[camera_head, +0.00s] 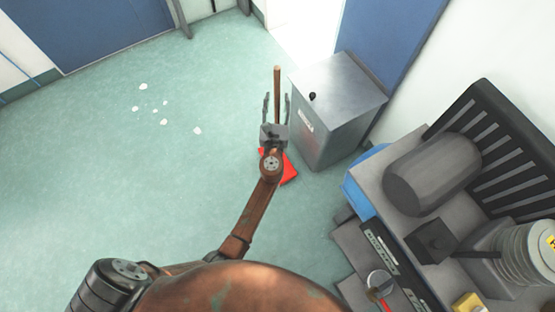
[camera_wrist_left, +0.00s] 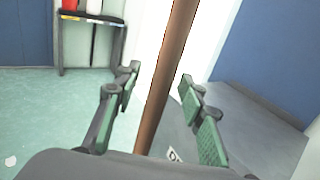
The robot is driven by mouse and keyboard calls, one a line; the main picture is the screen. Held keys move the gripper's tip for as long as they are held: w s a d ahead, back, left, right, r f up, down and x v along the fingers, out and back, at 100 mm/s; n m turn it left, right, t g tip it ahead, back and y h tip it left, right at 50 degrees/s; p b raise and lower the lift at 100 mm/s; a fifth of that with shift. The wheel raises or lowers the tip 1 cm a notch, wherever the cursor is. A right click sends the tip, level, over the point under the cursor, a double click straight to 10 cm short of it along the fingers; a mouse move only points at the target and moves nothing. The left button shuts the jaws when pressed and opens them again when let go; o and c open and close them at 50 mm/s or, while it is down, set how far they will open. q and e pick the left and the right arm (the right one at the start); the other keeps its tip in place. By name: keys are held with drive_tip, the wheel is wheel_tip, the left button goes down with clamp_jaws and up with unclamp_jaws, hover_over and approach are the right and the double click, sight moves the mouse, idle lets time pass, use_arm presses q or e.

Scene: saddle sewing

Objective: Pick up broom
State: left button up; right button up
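The broom has a thin brown handle (camera_head: 277,80) standing nearly upright beside the grey metal box. A red part (camera_head: 289,172), seemingly the broom's head, shows on the floor, partly hidden behind my arm. My left gripper (camera_head: 276,103) is around the handle from the near side. In the left wrist view the handle (camera_wrist_left: 174,52) runs between the two green-padded fingers of the left gripper (camera_wrist_left: 160,80). The fingers are spread, with gaps showing on both sides of the handle. My right gripper is not in view.
The grey metal box (camera_head: 334,110) stands close to the right of the handle. A cluttered workbench (camera_head: 385,180) with a cylinder and reels is at the right. White scraps (camera_head: 163,122) lie on the open green floor at the left. A small shelf (camera_wrist_left: 90,18) shows in the wrist view.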

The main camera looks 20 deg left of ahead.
use_arm(q)
clamp_jaws()
drive_tip(key=shift+r, duration=0.1)
idle(0.4)
